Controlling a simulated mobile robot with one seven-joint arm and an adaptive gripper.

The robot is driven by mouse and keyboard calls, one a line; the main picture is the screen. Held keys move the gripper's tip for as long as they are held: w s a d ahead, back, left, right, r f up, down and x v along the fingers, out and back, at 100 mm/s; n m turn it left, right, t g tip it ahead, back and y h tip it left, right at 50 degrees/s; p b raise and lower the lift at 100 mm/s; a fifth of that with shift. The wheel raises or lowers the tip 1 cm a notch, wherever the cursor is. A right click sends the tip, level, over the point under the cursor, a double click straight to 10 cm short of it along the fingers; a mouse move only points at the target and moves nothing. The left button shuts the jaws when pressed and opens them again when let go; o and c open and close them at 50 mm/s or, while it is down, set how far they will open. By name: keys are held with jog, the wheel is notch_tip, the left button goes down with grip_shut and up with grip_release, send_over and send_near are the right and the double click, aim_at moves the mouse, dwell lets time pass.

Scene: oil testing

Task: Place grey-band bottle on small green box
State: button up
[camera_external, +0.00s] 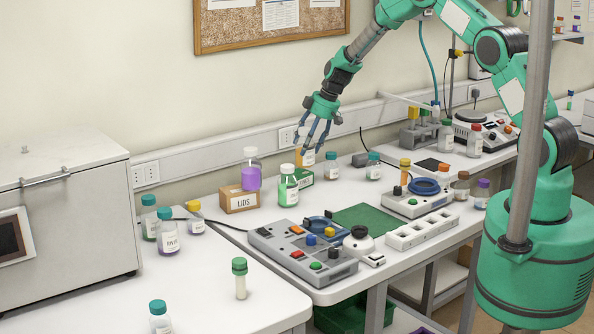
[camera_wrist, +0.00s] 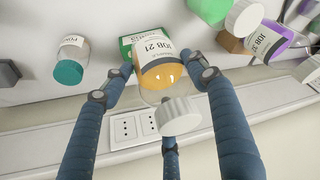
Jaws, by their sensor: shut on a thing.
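My gripper (camera_external: 309,148) is shut on a bottle with amber liquid, a pale grey-white cap and a white label reading JOB 21; the bottle (camera_wrist: 158,75) sits upright between my fingers in the wrist view. In the external view the bottle (camera_external: 306,158) is partly hidden by my fingers. The small green box (camera_external: 305,178) is directly below it, and its edge also shows behind the bottle in the wrist view (camera_wrist: 127,46). I cannot tell whether the bottle touches the box top.
Teal-capped bottles (camera_external: 331,166) stand to the right. The wall with sockets is close behind.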

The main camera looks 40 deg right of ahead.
jog(key=shift+w, duration=0.55)
jog(key=shift+f, duration=0.1)
jog(key=shift+f+p, duration=0.4)
jog(key=shift+f, duration=1.25)
jog(key=shift+f, duration=0.1)
jog(key=o, duration=1.7)
jog(key=shift+r, duration=0.2)
jog(key=shift+b+v, duration=0.85)
jog(key=shift+v, duration=5)
